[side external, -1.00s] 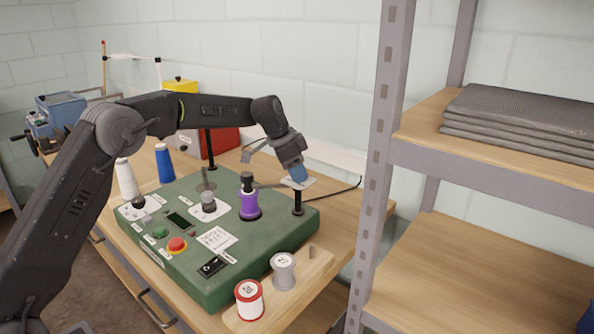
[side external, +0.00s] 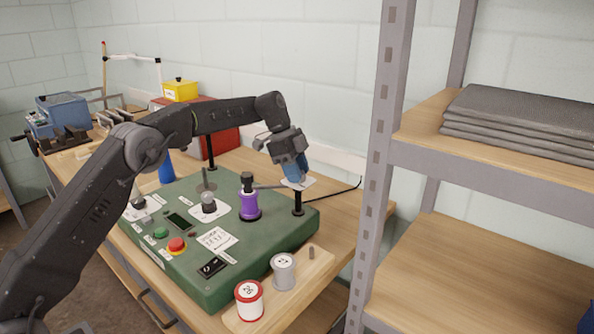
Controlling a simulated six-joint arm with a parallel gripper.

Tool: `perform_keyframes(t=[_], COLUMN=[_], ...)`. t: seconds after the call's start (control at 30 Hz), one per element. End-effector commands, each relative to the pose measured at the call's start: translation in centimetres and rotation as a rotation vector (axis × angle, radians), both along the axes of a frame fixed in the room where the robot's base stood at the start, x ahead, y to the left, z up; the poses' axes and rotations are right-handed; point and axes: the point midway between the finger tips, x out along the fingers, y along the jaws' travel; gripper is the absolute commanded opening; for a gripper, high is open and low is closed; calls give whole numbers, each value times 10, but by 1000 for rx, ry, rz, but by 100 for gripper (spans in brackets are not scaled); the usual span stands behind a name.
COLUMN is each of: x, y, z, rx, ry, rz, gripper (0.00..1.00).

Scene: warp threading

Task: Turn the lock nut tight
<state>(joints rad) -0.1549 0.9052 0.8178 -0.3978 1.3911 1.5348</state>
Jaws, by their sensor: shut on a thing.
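My gripper (side external: 294,172), with blue fingers, points down at the far right corner of the green machine box (side external: 205,270). It is shut just above a small pale plate (side external: 309,183) at the top of a black post (side external: 298,205). The lock nut is hidden between the fingers, so its own shape and seating do not show. A purple spool (side external: 249,206) with a dark cap (side external: 247,178) stands left of the gripper. A thin arm runs from near that cap toward the post.
A red-rimmed spool (side external: 249,300) and a grey spool (side external: 283,272) stand on a wooden board in front. A blue cone (side external: 165,167) stands behind my arm. The box top carries a red button (side external: 176,245). A metal shelf upright (side external: 375,170) rises to the right.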

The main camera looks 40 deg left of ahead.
Motion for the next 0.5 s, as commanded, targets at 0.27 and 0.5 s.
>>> perform_keyframes(t=[0.27, 0.5], x=[0, 0], y=[0, 0], z=[0, 0], rx=[1, 1], ry=[-1, -1], rz=[-14, -14], gripper=[13, 41])
